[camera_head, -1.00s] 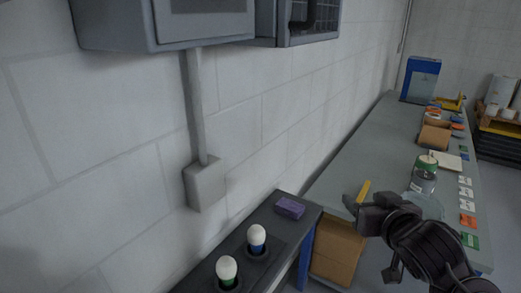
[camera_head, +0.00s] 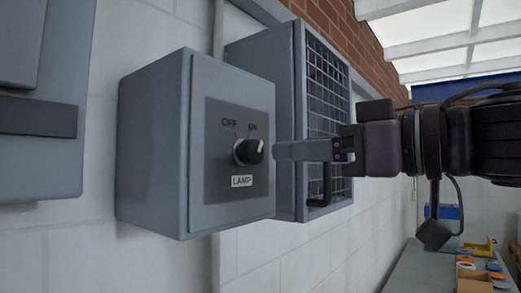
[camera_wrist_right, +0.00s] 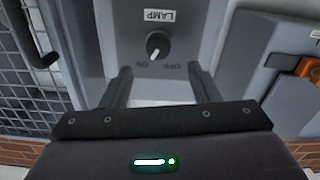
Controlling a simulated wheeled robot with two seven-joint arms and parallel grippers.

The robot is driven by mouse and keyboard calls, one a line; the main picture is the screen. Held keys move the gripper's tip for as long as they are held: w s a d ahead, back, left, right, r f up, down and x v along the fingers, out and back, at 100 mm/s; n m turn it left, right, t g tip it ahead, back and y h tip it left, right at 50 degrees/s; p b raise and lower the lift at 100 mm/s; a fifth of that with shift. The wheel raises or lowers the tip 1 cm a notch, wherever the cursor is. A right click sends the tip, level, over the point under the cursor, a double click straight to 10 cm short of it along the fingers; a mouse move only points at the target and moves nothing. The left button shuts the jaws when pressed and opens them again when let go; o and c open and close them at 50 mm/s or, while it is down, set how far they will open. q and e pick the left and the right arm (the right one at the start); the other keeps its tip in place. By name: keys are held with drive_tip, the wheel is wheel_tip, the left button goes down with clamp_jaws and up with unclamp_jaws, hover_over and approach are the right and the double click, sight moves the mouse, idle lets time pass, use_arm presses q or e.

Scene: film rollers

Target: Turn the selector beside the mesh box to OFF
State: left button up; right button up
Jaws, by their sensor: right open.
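The selector knob (camera_head: 248,151), black with a white pointer, sits on the grey box labelled LAMP (camera_head: 155,145). OFF is marked at its upper left and ON at its upper right; the pointer is toward ON. The knob (camera_wrist_right: 157,46) also shows in the right wrist view, upside down. The mesh box (camera_head: 328,95) is just right of the selector box. My right gripper (camera_head: 280,151) is at the knob's right in the head view. In the right wrist view its fingers (camera_wrist_right: 160,84) are open and empty, with the knob ahead between them. My left gripper is out of view.
The mesh box has a black handle (camera_head: 319,188) low on its door, close to my right gripper. A grey cabinet (camera_head: 40,155) is on the wall at left. In the right wrist view an orange switch handle (camera_wrist_right: 308,68) shows at right. A bench lies far below right.

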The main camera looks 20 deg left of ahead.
sight(258, 150)
drive_tip(key=p+x, duration=0.4)
drive_tip(key=x, duration=0.3)
drive_tip(key=shift+w+a, duration=0.2)
drive_tip(key=shift+a, duration=0.15)
drive_tip(key=shift+w+d, duration=0.1)
drive_tip(key=shift+c, duration=0.3)
drive_tip(key=c, duration=0.9)
